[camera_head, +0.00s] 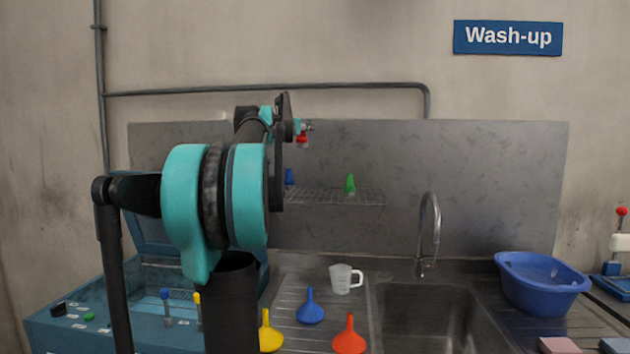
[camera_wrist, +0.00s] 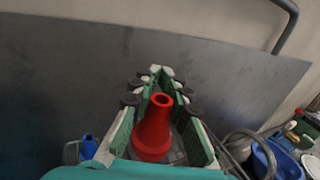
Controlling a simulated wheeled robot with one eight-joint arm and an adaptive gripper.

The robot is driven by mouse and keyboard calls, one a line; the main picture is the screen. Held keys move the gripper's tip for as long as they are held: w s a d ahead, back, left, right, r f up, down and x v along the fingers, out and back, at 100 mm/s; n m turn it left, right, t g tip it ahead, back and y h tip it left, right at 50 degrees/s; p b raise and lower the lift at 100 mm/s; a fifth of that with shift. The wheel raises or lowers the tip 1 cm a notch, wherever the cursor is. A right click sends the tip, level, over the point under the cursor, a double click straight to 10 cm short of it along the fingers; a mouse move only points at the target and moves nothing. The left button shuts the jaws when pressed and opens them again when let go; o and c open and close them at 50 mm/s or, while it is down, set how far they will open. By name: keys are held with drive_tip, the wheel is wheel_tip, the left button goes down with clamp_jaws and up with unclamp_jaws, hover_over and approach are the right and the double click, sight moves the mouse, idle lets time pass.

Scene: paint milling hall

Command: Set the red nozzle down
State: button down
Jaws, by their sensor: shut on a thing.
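The red nozzle (camera_wrist: 153,130) is a small cone with an open narrow tip, upright between the fingers of my gripper (camera_wrist: 158,118) in the wrist view. My gripper is shut on it. In the head view the red nozzle (camera_head: 302,141) shows small at the end of my arm, above the level of the wire shelf (camera_head: 335,197). My gripper (camera_head: 300,128) is partly hidden by my arm there. A blue nozzle (camera_head: 289,177) and a green nozzle (camera_head: 350,184) stand on the shelf.
A steel sink (camera_head: 430,315) with a tap (camera_head: 428,235) lies below right. A measuring cup (camera_head: 341,279) and blue (camera_head: 310,308), red (camera_head: 349,337) and yellow (camera_head: 269,336) funnels stand on the drainboard. A blue basin (camera_head: 541,285) is at right. The shelf is bare between its nozzles.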

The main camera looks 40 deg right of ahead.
wheel_tip(320, 180, down, 16)
drive_tip(key=shift+r, duration=0.1)
idle(0.4)
drive_tip(key=c, duration=1.4)
unclamp_jaws()
drive_tip(key=shift+c, duration=0.2)
drive_tip(key=v, duration=1.2)
drive_tip(key=shift+a, duration=0.1)
